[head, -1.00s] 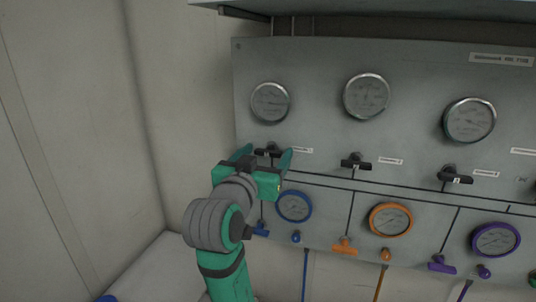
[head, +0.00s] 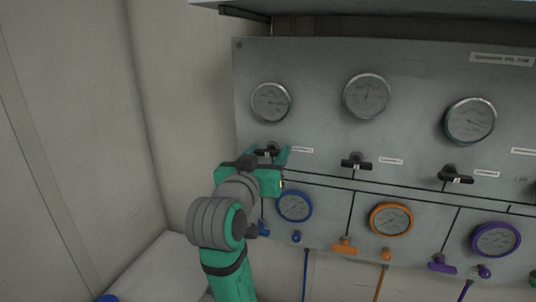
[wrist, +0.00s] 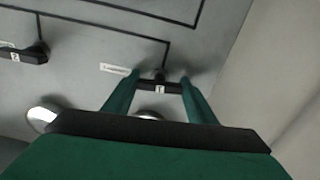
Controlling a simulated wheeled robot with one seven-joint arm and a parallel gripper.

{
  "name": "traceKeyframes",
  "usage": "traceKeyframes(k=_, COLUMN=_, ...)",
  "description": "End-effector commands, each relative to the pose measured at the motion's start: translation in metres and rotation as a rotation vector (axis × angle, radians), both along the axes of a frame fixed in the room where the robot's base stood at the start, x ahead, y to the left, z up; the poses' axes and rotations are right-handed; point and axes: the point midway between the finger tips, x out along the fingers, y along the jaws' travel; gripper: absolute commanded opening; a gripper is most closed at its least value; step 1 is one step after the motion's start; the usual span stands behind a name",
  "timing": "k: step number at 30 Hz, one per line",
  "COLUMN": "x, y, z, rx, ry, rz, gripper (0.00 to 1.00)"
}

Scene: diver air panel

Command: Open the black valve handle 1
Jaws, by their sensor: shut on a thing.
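The black valve handle 1 (head: 266,152) is the leftmost of the black handles on the grey panel, below the leftmost upper gauge. In the wrist view the same handle (wrist: 158,87) lies crosswise between the two green fingers, with its white mark facing me. My gripper (head: 268,157) is at the panel, shut on the handle's two ends; it also shows in the wrist view (wrist: 160,82). In the head view my gripper partly hides the handle.
Two more black handles (head: 356,162) (head: 455,177) sit to the right on the grey panel (head: 320,120). Below are a blue gauge (head: 294,206), an orange gauge (head: 391,219) and a purple gauge (head: 495,239) with coloured valves. A pale wall (head: 80,130) stands close on the left.

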Motion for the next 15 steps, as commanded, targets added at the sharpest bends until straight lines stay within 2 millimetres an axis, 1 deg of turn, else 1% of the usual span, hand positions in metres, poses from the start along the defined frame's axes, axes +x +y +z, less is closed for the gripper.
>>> traceKeyframes(k=5, x=-0.0001, y=-0.0018, z=0.0004, rx=-0.123, ry=0.039, rz=-0.003, gripper=0.29)
traceKeyframes(k=15, x=0.0001, y=-0.0022, z=0.001, rx=-0.427, ry=0.138, rz=-0.004, gripper=0.29)
